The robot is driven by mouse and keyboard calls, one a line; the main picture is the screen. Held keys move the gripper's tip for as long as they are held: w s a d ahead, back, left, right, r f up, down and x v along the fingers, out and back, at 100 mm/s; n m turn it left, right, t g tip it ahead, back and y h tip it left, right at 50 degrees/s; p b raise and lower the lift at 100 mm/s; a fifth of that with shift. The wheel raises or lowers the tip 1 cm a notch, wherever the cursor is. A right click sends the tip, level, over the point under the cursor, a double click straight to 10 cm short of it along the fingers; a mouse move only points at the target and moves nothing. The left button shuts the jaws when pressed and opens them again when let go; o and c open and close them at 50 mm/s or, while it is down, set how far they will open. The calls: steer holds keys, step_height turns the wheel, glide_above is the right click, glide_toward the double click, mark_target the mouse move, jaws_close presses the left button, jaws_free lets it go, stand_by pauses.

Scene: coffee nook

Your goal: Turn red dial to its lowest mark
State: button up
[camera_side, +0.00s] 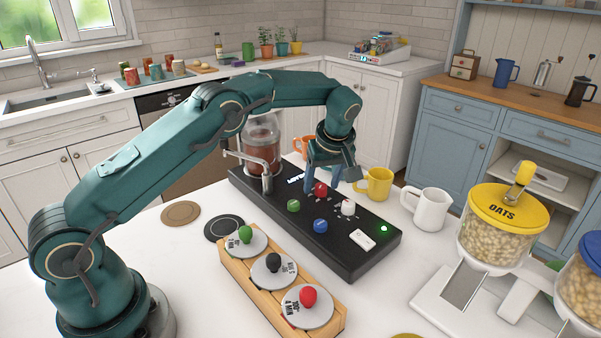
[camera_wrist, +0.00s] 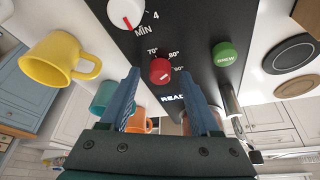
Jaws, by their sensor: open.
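The red dial (camera_side: 320,189) sits on the sloped black control panel (camera_side: 270,219). In the wrist view the red dial (camera_wrist: 160,71) is beside the marks 70°, 80° and 90°. Its white pointer line is on the side nearer 90°, but the exact setting is hard to read. My gripper (camera_side: 322,184) is open just at the dial. In the wrist view its blue fingers (camera_wrist: 162,73) lie on either side of the dial, apart from it. I cannot tell how high the fingertips are above the panel.
The panel also has a white dial (camera_wrist: 126,12), a green BREW button (camera_wrist: 224,55) and a blue knob (camera_side: 320,226). A yellow mug (camera_side: 378,186) and an orange mug (camera_wrist: 138,121) stand close behind. A wooden rack (camera_side: 254,290) with knobbed discs is in front.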

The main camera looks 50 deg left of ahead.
steer(key=m+t, duration=0.1)
steer(key=m, duration=0.2)
steer(key=m+h, duration=0.1)
steer(key=m, duration=0.1)
steer(key=shift+s+a+m+t, duration=0.1)
steer(key=shift+s+m+t, duration=0.05)
steer(key=shift+m+t, duration=0.25)
steer(key=m, duration=0.2)
steer(key=m+h, duration=0.1)
steer(key=shift+a+m+t+h, duration=0.1)
steer(key=shift+m+t+h, duration=0.2)
steer(key=shift+m+t, duration=0.1)
steer(key=shift+r, duration=0.2)
steer(key=s+d+r+m+t, duration=0.1)
steer(key=s+d+r, duration=0.2)
steer(key=s+r, duration=0.35)
steer(key=s+d+r+m+t, duration=0.1)
steer(key=s+d+r+t, duration=0.15)
steer(key=r, duration=0.75)
steer(key=s+d+f+g, duration=0.1)
steer(key=s+f, duration=0.1)
steer(key=s, duration=0.6)
steer(key=s+d+f+m+h, duration=0.1)
steer(key=s+d+f, duration=0.1)
steer(key=s, duration=0.7)
steer(key=shift+f+g, duration=0.35)
steer(key=shift+f, duration=0.1)
